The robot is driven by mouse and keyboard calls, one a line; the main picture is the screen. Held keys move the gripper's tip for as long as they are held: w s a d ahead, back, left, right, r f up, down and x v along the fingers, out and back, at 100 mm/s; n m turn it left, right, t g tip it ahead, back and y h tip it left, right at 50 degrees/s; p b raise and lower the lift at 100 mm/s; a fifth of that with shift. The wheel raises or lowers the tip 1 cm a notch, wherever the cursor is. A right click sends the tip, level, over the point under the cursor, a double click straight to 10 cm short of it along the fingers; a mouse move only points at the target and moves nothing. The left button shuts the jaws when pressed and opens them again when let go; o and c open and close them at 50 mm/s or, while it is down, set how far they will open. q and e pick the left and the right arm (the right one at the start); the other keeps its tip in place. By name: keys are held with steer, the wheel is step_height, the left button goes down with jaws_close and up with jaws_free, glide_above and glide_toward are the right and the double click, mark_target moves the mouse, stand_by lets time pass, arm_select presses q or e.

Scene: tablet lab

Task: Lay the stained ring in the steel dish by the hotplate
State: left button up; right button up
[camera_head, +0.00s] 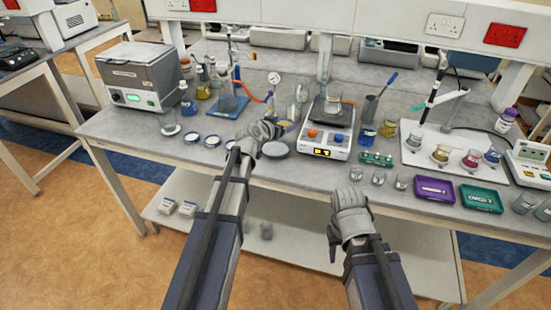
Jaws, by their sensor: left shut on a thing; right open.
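The steel dish (276,150) is a shallow grey round dish on the bench, just left of the hotplate. I cannot make out the stained ring for certain. My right gripper (350,198) is open and empty in front of the bench's front edge.
Several flat round pieces with dark rims (191,137) lie left of the dish. Glassware and a clamp stand (232,104) stand behind my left gripper. Small beakers (378,177), a green rack (376,159), a purple tray (435,189) and a green tray (481,198) are at the right.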

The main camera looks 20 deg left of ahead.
mark_target(273, 152)
arm_select(q)
steer(key=shift+n+y, duration=0.3)
steer(key=a+f+b, duration=0.1)
steer(key=f+b, duration=0.2)
steer(key=a+f+b, duration=0.1)
steer(key=f+b, duration=0.3)
steer(key=a+f+b, duration=0.1)
steer(key=f+b, duration=0.2)
steer(key=f, duration=0.1)
steer(key=shift+a, duration=0.2)
arm_select(e)
step_height(273, 152, down, 11)
arm_select(q)
steer(key=shift+f+b, duration=0.1)
steer(key=shift+b, duration=0.2)
arm_select(e)
steer(key=shift+f, duration=0.15)
arm_select(q)
steer(key=shift+f, duration=0.2)
steer(key=o, duration=1)
steer(key=shift+r, duration=0.15)
steer(key=shift+o, duration=0.2)
steer(key=shift+r, duration=0.25)
steer(key=p+v, duration=0.4)
steer(key=v, duration=0.8)
steer(key=shift+f+p, duration=0.2)
steer(key=shift+p, duration=0.2)
arm_select(e)
step_height(273, 152, up, 5)
steer(key=shift+f, duration=0.1)
